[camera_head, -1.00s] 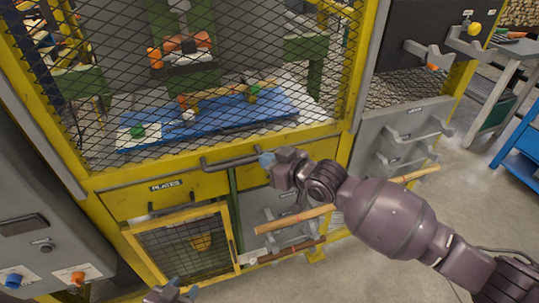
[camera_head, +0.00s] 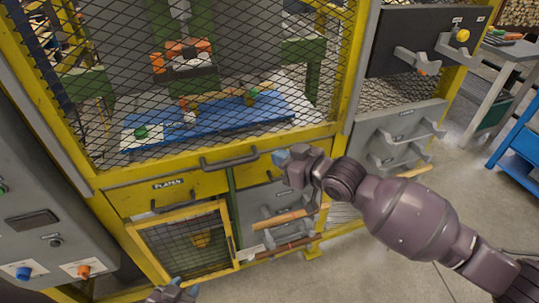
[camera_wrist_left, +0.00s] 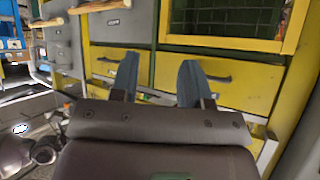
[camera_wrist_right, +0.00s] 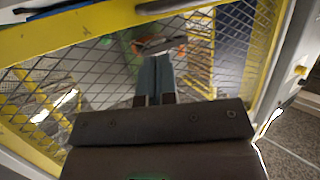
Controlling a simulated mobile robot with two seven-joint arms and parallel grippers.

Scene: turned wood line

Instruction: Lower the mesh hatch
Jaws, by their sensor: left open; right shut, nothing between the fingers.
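The mesh hatch is a large dark diamond mesh in a yellow frame (camera_head: 205,168), with a grey bar handle (camera_head: 229,159) on its bottom rail. In the head view it covers the machine's opening, and its bottom rail sits right above the yellow drawer front. My right gripper (camera_head: 279,157) is shut and empty, just right of the handle and apart from it. The right wrist view shows my right gripper (camera_wrist_right: 155,58) in front of the mesh, with the handle (camera_wrist_right: 172,5) at the top edge. My left gripper (camera_head: 174,288) is low; the left wrist view shows it (camera_wrist_left: 158,70) open and empty.
Below are a drawer labelled PLATEN (camera_head: 150,192), a small yellow-framed mesh door (camera_head: 170,270) and a rack with wooden rods (camera_head: 283,218). A grey control panel (camera_head: 40,232) stands left. Behind the mesh lies a blue plate (camera_head: 215,120). Floor is open at right.

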